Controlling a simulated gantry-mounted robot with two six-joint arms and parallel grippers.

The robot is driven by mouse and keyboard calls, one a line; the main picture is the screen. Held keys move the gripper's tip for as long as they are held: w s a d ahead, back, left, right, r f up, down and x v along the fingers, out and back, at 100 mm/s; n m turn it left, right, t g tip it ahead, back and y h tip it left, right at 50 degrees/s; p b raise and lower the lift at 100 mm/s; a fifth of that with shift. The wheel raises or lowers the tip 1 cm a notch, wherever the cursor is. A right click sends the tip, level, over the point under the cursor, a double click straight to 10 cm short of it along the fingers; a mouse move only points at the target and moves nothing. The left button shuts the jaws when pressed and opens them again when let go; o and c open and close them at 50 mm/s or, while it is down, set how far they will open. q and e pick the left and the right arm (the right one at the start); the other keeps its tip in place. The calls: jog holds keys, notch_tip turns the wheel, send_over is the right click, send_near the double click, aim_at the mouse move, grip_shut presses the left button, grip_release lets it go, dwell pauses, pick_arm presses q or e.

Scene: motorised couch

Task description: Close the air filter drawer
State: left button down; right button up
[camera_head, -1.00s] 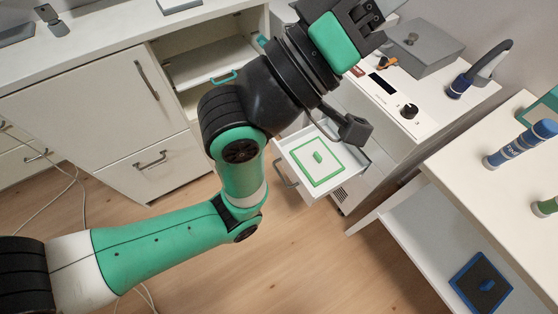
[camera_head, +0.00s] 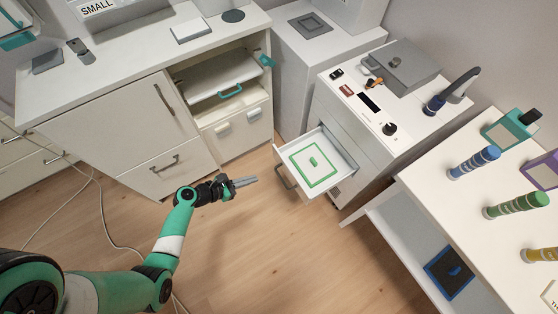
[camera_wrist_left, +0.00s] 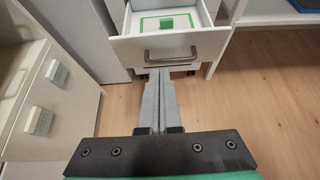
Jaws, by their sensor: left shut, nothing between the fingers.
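The air filter drawer (camera_head: 335,149) is pulled out of the white machine with the display and knob. A green-framed filter with a green grip (camera_head: 313,162) lies inside it. The drawer's grey bar handle (camera_head: 284,176) is on its front; the drawer front (camera_wrist_left: 200,46) and handle also show in the left wrist view. My left gripper (camera_head: 252,181) is shut and empty, to the left of the drawer and apart from it. In the left wrist view its closed fingers (camera_wrist_left: 160,80) point toward the handle. My right gripper is in neither current view.
A white cabinet (camera_head: 105,115) with an open compartment stands to the left. A white table (camera_head: 497,215) with coloured tubes is on the right, with a blue filter (camera_head: 449,273) on its lower shelf. The wooden floor (camera_head: 285,245) before the drawer is free; cables lie at left.

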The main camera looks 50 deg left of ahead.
pick_arm(q)
jog(key=b, duration=0.5)
send_near(286, 166)
notch_tip(286, 166, down, 4)
jog(key=w, duration=0.2)
jog(key=w+b, duration=0.1)
jog(key=w, duration=0.1)
jog(key=w+d+r, duration=0.1)
jog(key=shift+w+b, duration=0.15)
jog(key=shift+b, duration=0.15)
jog(key=shift+d, duration=0.1)
pick_arm(e)
notch_tip(286, 166, down, 7)
pick_arm(q)
jog(key=shift+w, duration=0.15)
pick_arm(e)
jog(key=shift+d+h, duration=0.1)
jog(key=shift+h, duration=0.2)
